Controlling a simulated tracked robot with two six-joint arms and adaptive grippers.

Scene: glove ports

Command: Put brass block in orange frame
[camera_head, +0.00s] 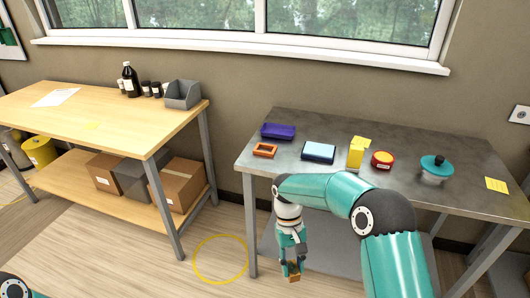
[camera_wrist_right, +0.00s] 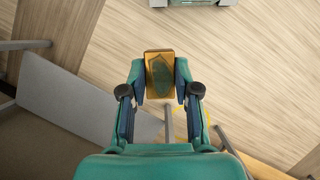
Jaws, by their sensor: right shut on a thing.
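The brass block (camera_head: 294,277) is held between the fingers of my right gripper (camera_head: 292,266), low in front of the grey table and above the floor. In the right wrist view the brass block (camera_wrist_right: 161,66) shows between the fingertips of my right gripper (camera_wrist_right: 161,84), which is shut on it. The orange frame (camera_head: 265,150) lies flat on the grey table near its left edge, well above and left of the gripper in the head view. It looks empty. My left gripper is not in view; only a bit of my arm shows at the lower left corner.
On the grey table (camera_head: 420,160) are a purple tray (camera_head: 278,131), a blue-topped block (camera_head: 319,151), a yellow carton (camera_head: 355,155), a red-and-yellow tin (camera_head: 382,160) and a teal-lidded object (camera_head: 435,167). A wooden workbench (camera_head: 120,120) stands left. A yellow ring (camera_head: 219,259) marks the floor.

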